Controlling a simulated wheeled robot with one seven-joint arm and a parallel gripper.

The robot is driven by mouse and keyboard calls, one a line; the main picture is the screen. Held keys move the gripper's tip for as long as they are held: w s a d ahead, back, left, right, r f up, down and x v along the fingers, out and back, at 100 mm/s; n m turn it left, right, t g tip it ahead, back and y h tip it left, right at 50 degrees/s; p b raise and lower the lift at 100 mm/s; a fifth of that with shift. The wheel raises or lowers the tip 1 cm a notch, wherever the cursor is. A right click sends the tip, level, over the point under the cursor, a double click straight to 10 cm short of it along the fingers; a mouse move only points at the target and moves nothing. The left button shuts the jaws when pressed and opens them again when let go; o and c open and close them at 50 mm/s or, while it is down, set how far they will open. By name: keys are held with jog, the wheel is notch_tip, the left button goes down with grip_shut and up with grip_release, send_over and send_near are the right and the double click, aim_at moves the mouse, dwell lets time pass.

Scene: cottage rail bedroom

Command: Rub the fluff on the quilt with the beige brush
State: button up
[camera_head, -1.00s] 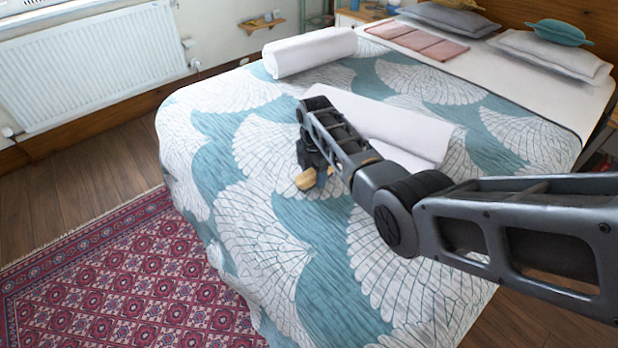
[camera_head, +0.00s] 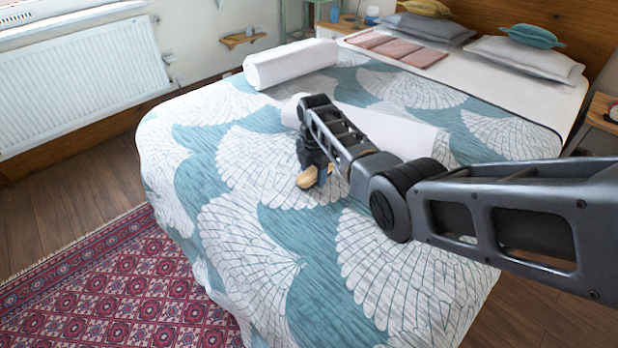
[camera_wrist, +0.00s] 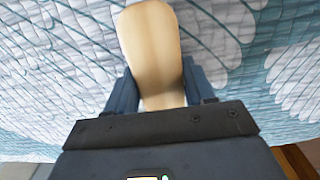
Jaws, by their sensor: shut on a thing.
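The beige brush (camera_wrist: 149,45) is between the two fingers of my gripper (camera_wrist: 158,88) in the wrist view, and the fingers are shut on it. In the head view the brush (camera_head: 307,178) shows as a small tan shape below my gripper (camera_head: 316,172), low over or on the quilt. I cannot tell whether it touches the cloth. The quilt (camera_head: 275,240) is teal with white fan shapes and covers the bed. I cannot make out the fluff in either view; the brush and my arm hide part of the quilt.
A rolled white bundle (camera_head: 290,63) lies on the bed's far left side. Folded pink cloths (camera_head: 395,47) and pillows (camera_head: 525,58) are at the head end. The quilt's near left part is clear.

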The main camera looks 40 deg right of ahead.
jog(key=shift+d+r+b, duration=0.1)
jog(key=shift+d+b, duration=0.95)
jog(key=shift+d, duration=1.35)
jog(key=shift+r, duration=0.1)
notch_tip(320, 180, up, 6)
jog(key=p, duration=0.5)
jog(key=shift+p, duration=0.3)
notch_tip(320, 180, up, 3)
jog(key=p, duration=0.3)
jog(key=shift+a, duration=0.15)
